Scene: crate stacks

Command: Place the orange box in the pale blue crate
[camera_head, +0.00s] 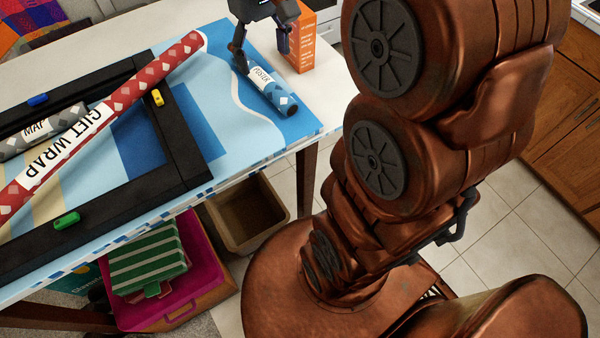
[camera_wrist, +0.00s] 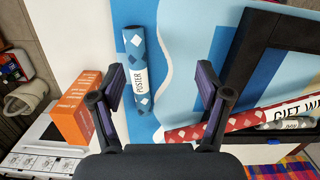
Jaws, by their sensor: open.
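The orange box (camera_head: 306,42) stands upright on the white table near its far right edge. It also shows in the wrist view (camera_wrist: 76,112), left of my gripper's left finger, which covers part of its edge. My gripper (camera_head: 263,58) is open and empty above the table, left of the orange box in the head view. In the wrist view (camera_wrist: 158,88), a blue poster tube (camera_wrist: 137,70) lies below and between its spread fingers. I cannot make out a pale blue crate in either view.
A red gift wrap roll (camera_head: 120,105) and a grey map tube (camera_head: 40,131) lie across a black frame (camera_head: 182,135) on the table. Below stand a brown bin (camera_head: 245,205) and a magenta crate (camera_head: 195,290) with a green striped item. Tiled floor shows right of the table.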

